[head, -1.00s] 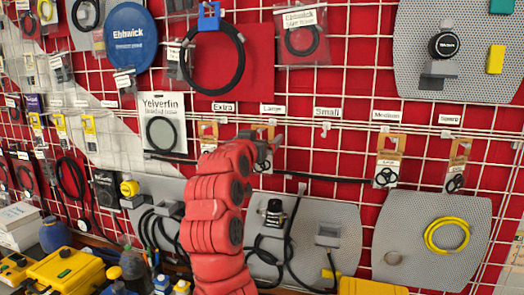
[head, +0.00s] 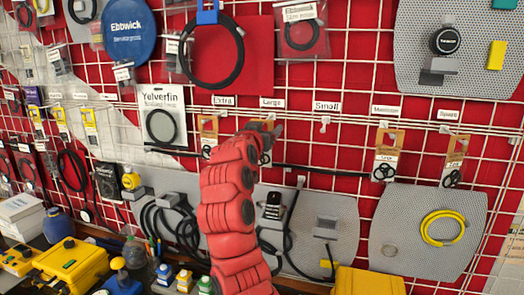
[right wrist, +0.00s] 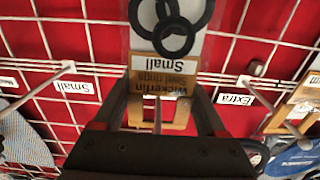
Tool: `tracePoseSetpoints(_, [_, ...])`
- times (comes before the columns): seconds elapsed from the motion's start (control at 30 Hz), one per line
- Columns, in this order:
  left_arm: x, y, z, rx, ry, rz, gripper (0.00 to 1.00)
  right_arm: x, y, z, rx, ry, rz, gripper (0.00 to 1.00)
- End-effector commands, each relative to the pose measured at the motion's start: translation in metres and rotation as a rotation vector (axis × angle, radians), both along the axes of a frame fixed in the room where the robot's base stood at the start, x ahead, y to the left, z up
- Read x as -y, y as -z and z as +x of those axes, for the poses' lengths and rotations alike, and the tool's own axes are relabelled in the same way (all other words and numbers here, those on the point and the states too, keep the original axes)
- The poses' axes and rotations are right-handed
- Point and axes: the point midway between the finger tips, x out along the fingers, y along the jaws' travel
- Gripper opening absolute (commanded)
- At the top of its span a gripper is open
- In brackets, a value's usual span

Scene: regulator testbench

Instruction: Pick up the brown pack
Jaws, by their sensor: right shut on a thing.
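The brown pack (right wrist: 158,84) is a brown card with a clear pouch of black rings. In the right wrist view it appears upside down and reads "Wickerlin Seal rings Small". My right gripper (right wrist: 161,98) is shut on the card's sides near its hanging hole. A metal hook shows in that hole. In the head view my right gripper (head: 268,132) is at the rack by the "Large" label, and my red arm hides most of the pack. My left gripper is not in view.
Another brown pack (head: 208,128) hangs close by under "Extra". Others hang under "Medium" (head: 386,152) and the rightmost label (head: 455,160). The "Small" hook (head: 325,122) is empty. A white wire grid (head: 345,72) backs everything. Yellow cases and bottles stand below.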

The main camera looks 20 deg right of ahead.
Motion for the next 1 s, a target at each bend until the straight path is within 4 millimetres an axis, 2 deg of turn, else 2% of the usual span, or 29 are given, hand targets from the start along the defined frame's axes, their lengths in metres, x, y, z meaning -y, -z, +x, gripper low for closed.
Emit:
tracePoseSetpoints(0.27, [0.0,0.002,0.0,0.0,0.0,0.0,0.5,0.0,-0.001,0.0,0.0,0.0,0.0,0.22])
tracePoseSetpoints(0.5, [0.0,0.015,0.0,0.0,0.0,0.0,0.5,0.0,-0.012,0.0,0.0,-0.001,0.0,0.22])
tracePoseSetpoints(0.73, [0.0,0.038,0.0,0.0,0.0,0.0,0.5,-0.033,-0.009,-0.043,0.003,-0.006,0.003,0.22])
tracePoseSetpoints(1.0, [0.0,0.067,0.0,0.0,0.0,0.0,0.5,-0.076,-0.011,-0.109,0.005,-0.007,0.004,0.22])
